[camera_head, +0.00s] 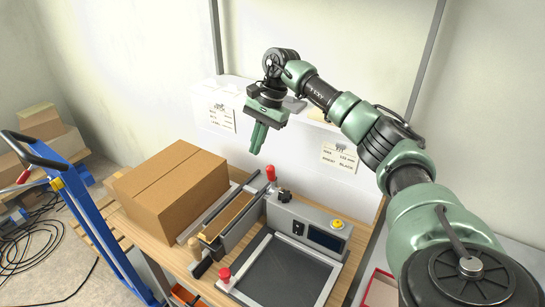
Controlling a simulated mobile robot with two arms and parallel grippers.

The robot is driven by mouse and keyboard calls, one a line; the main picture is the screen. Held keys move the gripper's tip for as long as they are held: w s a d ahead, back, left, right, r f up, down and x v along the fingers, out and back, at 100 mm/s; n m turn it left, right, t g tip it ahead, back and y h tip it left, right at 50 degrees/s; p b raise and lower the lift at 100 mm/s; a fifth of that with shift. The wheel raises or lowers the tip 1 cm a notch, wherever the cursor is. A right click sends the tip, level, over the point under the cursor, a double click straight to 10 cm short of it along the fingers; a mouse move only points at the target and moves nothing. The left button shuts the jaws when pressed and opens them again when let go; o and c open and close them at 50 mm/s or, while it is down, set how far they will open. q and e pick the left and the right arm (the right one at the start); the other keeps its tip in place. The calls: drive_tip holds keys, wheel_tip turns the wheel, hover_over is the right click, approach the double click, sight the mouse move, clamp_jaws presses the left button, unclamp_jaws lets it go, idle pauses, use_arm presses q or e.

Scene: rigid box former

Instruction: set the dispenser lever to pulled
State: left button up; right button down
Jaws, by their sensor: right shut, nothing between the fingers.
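The dispenser (243,230) is a grey unit on the wooden bench, with a brown strip of tape or paper along its top. A red-knobbed lever (270,173) stands up at its far end. Another red knob (224,275) stands near the front left corner of the dark plate. I cannot tell for sure which of them is the dispenser lever. My right gripper (257,148) points down with its green fingers shut and empty. It appears above and slightly left of the far red knob, apart from it. My left gripper is not in view.
A closed cardboard box (170,190) stands left of the dispenser. A grey control box (310,228) with a screen and yellow button stands right, behind the dark plate (285,275). A blue hand truck (85,220) stands at the left. White cartons (225,110) are behind my gripper.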

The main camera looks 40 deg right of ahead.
drive_tip(key=s+d+r+g+h, duration=0.2)
drive_tip(key=s+d+r, duration=0.1)
drive_tip(key=d+r, duration=0.45)
drive_tip(key=p, duration=0.5)
hover_over(272, 179)
drive_tip(key=w+d, duration=0.2)
drive_tip(key=d, duration=0.1)
wheel_tip(272, 179, down, 12)
drive_tip(key=r, duration=0.1)
drive_tip(key=shift+s+f+m, duration=0.2)
drive_tip(key=shift+f+m, duration=0.1)
drive_tip(key=shift+f, duration=0.05)
